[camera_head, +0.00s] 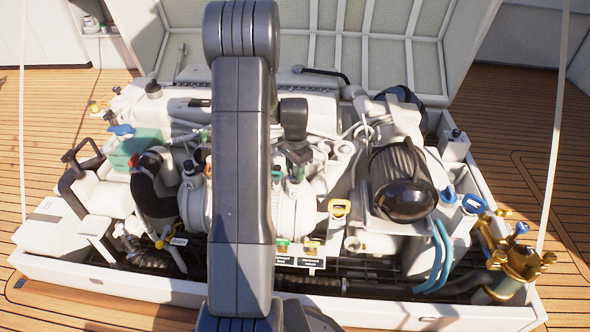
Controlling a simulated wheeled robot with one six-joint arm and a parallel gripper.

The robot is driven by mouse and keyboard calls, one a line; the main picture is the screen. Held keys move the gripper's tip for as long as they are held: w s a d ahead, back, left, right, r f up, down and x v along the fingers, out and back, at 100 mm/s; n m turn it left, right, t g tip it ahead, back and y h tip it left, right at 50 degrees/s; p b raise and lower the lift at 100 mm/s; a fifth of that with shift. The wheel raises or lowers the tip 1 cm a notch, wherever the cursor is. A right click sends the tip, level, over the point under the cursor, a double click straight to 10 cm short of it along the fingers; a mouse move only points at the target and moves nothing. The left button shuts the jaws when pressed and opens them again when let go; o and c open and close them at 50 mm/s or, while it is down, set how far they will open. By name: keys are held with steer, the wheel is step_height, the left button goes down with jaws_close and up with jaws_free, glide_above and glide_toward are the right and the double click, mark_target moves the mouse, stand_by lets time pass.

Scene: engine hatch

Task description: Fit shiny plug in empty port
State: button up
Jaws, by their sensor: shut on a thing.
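My gripper (298,160) hangs pointing down over the middle of the engine, just right of my upright arm link. It is shut on a small grey piece (296,174) that looks like the shiny plug, mostly hidden by the fingers. The piece is over the white engine casing (292,212); I cannot tell how far above. Below, a green fitting (282,244) and a yellow fitting (312,246) sit above small dark label plates (311,262). I cannot make out which port is empty; my arm hides part of this area.
A black cylinder (402,182), a yellow handle (340,208) and blue hoses (438,258) lie to the right. A brass valve group (518,262) stands at the right corner. A black hose (150,190) and green box (133,150) are left. The raised hatch lid (385,62) stands behind.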

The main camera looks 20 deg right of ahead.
steer(key=shift+f, duration=0.15)
steer(key=o, duration=1.1)
step_height(320, 180, up, 14)
steer(key=p, duration=0.5)
steer(key=shift+f, duration=0.1)
step_height(320, 180, down, 14)
steer(key=b, duration=0.5)
steer(key=shift+r, duration=0.3)
